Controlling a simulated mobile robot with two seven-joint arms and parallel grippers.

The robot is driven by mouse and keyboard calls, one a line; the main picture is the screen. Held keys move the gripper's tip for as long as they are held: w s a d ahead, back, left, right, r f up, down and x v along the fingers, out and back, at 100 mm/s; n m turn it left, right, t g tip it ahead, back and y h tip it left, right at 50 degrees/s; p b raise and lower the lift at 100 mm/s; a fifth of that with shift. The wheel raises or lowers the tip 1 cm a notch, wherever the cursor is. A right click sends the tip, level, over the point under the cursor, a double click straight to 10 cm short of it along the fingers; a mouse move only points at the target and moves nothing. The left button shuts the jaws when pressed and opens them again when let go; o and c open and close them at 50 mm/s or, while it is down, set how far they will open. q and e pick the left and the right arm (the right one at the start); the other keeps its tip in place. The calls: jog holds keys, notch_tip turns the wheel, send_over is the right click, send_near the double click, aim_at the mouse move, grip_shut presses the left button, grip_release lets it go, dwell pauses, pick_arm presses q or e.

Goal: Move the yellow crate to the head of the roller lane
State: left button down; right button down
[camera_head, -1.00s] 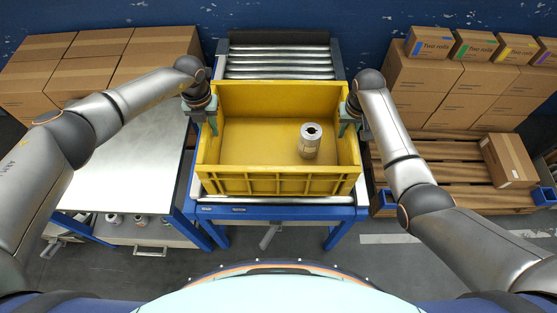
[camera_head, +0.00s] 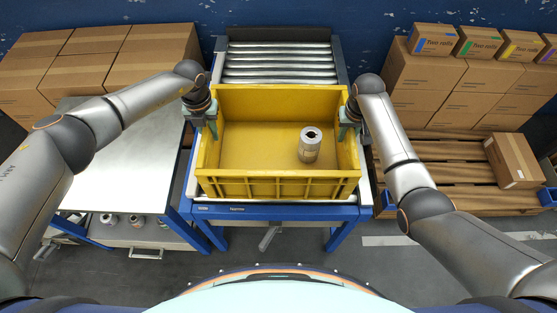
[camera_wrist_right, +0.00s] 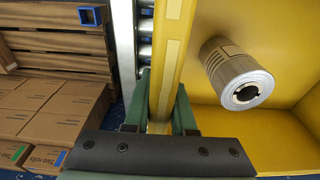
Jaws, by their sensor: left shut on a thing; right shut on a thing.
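The yellow crate (camera_head: 262,188) sits over the near part of the roller lane (camera_head: 278,62), whose bare rollers show behind it. One silver roll (camera_head: 310,145) stands inside the crate, right of the middle. My left gripper (camera_head: 211,124) is shut on the crate's left wall. My right gripper (camera_head: 349,122) is shut on the crate's right wall. In the right wrist view my right gripper (camera_wrist_right: 160,108) has its green fingers on both sides of the yellow wall (camera_wrist_right: 172,62), and the roll (camera_wrist_right: 237,74) lies to the right of them. The crate's underside is hidden.
A metal-topped table (camera_head: 125,160) stands left of the lane, with rolls on its lower shelf. Cardboard boxes (camera_head: 150,62) are stacked behind it. A wooden pallet (camera_head: 445,172) with boxes stands at the right. A dark stop (camera_head: 278,35) closes the lane's far end.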

pick_arm(q)
jog(key=shift+f+b, duration=0.4)
jog(key=shift+f, duration=0.05)
pick_arm(e)
jog(key=shift+f, duration=0.5)
pick_arm(q)
jog(key=c, duration=0.7)
grip_release()
jog(key=shift+c, duration=0.2)
pick_arm(e)
jog(key=c, duration=0.7)
grip_release()
jog(key=shift+c, duration=0.2)
pick_arm(q)
jog(key=shift+r, duration=0.15)
notch_tip(320, 180, up, 12)
jog(key=shift+f, duration=0.25)
jog(key=shift+r, duration=0.15)
pick_arm(e)
jog(key=shift+r, duration=0.5)
jog(key=r, duration=0.3)
jog(key=s+r, duration=0.1)
jog(key=r, duration=0.7)
jog(key=shift+s, duration=0.25)
